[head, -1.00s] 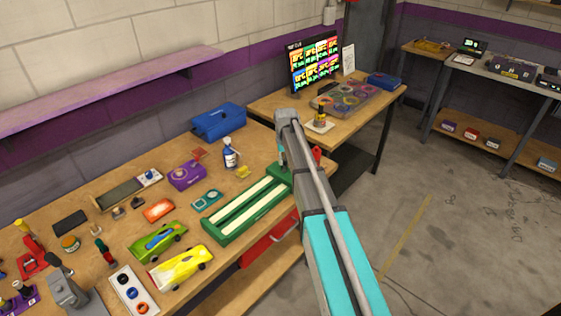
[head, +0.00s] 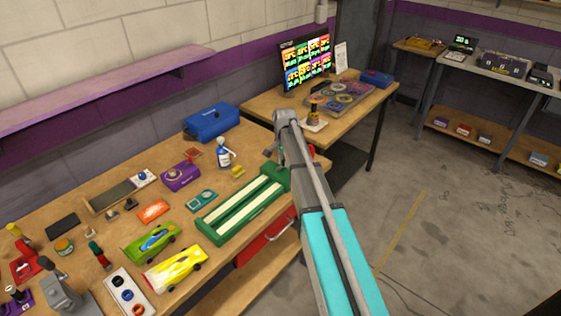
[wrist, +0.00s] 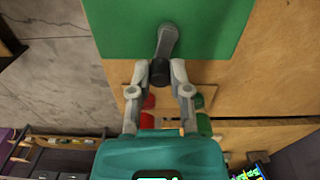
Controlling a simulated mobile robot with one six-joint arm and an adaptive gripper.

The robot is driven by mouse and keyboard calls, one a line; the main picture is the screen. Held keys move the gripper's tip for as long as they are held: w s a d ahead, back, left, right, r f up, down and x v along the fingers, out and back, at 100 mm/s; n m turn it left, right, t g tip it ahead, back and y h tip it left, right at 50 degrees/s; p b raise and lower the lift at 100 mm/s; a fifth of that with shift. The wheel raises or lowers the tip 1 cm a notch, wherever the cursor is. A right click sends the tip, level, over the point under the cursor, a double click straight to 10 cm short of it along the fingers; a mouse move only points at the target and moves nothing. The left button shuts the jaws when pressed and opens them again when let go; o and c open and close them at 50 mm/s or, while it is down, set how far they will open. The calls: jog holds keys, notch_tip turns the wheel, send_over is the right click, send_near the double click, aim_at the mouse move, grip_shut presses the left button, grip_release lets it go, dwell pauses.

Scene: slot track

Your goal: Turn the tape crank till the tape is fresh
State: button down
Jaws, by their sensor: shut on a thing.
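The tape unit is a green frame with two long pale tape strips (head: 238,205), near the right edge of the bench. In the wrist view its green face (wrist: 215,25) fills the top, with a grey crank arm (wrist: 167,40) ending in a black knob (wrist: 160,72). My gripper (wrist: 160,68) is shut on the knob, one finger on each side. In the head view my gripper (head: 270,151) is at the far end of the unit, and my arm hides the crank there.
Two toy cars, yellow (head: 175,270) and green (head: 151,242), lie left of the unit. A purple box (head: 180,176), a blue toolbox (head: 211,121) and a spray bottle (head: 223,155) stand behind. A second table with a monitor (head: 305,62) is beyond. Open floor lies to the right.

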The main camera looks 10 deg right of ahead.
jog(key=shift+s, duration=0.15)
dwell(0.3)
jog(key=c, duration=0.6)
grip_release()
jog(key=shift+r, duration=0.15)
